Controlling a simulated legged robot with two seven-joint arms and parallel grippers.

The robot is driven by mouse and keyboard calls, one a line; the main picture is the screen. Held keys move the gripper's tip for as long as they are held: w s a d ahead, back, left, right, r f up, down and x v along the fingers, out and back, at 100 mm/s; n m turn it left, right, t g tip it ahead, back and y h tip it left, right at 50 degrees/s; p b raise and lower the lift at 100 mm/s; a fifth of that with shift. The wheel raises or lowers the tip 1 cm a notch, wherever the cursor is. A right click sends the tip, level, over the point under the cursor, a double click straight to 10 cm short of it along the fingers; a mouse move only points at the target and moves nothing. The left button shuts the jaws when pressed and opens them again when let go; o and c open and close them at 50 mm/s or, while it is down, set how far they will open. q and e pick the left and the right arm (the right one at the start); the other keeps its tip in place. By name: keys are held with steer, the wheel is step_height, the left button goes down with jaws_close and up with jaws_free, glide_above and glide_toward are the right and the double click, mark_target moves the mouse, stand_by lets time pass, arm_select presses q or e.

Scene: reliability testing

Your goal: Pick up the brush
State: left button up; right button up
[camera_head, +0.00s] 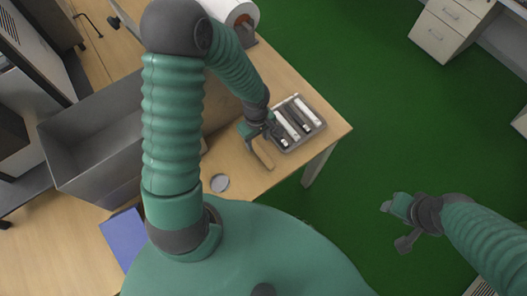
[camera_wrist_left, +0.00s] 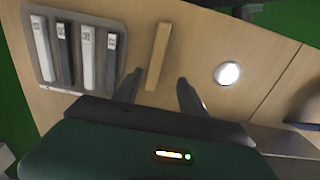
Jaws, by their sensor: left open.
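A narrow light-wood piece (camera_wrist_left: 158,55), which I take to be the brush, lies on the wooden table. It also shows in the head view (camera_head: 263,154), just below my left gripper (camera_head: 259,137). In the left wrist view my left gripper (camera_wrist_left: 157,84) is open, with one dark finger on each side of the piece's near end. I cannot tell how far above the table the fingers are. No bristles can be made out. My right gripper (camera_head: 395,226) is open and empty over the green floor, away from the table.
A grey tray (camera_wrist_left: 78,22) with several black and white labelled bars lies beside the wooden piece. A round silvery disc (camera_wrist_left: 227,73) lies on its other side. A large grey bin (camera_head: 85,150), a white roll (camera_head: 228,12) and a blue flat item (camera_head: 124,236) are also in view.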

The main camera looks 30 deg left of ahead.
mark_target(260, 151)
arm_select(q)
steer(key=f, duration=1)
steer(key=shift+w+d+b, duration=0.3)
steer(key=shift+b, duration=0.1)
steer(key=shift+w+a+f, duration=0.15)
steer(key=shift+f, duration=0.05)
steer(key=shift+d+r, duration=0.1)
steer(key=shift+d, duration=0.1)
steer(key=c, duration=0.8)
jaws_close()
